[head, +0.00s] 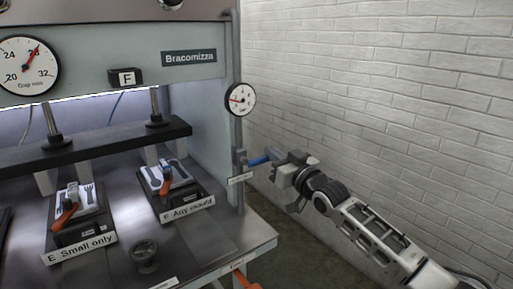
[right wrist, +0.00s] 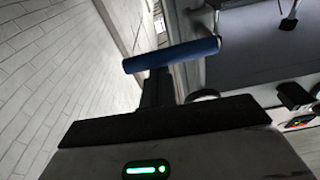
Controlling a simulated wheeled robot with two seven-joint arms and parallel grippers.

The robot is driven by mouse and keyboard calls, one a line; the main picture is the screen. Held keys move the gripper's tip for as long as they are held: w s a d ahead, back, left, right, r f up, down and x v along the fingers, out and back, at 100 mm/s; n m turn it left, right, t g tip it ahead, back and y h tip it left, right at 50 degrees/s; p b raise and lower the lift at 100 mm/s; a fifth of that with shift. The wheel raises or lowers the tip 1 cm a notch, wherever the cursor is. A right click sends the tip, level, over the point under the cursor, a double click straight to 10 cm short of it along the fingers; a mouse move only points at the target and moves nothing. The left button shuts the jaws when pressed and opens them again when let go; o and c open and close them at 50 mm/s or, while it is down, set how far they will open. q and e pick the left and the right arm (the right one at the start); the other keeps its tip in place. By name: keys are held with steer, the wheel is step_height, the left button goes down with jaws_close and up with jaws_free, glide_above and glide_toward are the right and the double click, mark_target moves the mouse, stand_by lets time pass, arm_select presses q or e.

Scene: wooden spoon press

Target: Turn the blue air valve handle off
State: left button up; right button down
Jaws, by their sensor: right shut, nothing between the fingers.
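The blue air valve handle (head: 259,160) sticks out to the right from the press's right-hand post, below a small round gauge (head: 240,99). In the right wrist view the blue handle (right wrist: 172,54) is a bar lying across the picture just beyond the fingers. My right gripper (head: 274,156) is at the handle's outer end, coming from the right. Its dark fingers (right wrist: 157,88) are shut with nothing between them. The fingers look very close to the handle; I cannot tell whether they touch it. My left gripper is not in view.
A white brick wall (head: 390,80) stands to the right. The press table (head: 205,235) is at left, with moulds labelled E (head: 80,245) and F (head: 187,208) and a small handwheel (head: 145,253). An orange part (head: 244,280) juts below the table's front edge.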

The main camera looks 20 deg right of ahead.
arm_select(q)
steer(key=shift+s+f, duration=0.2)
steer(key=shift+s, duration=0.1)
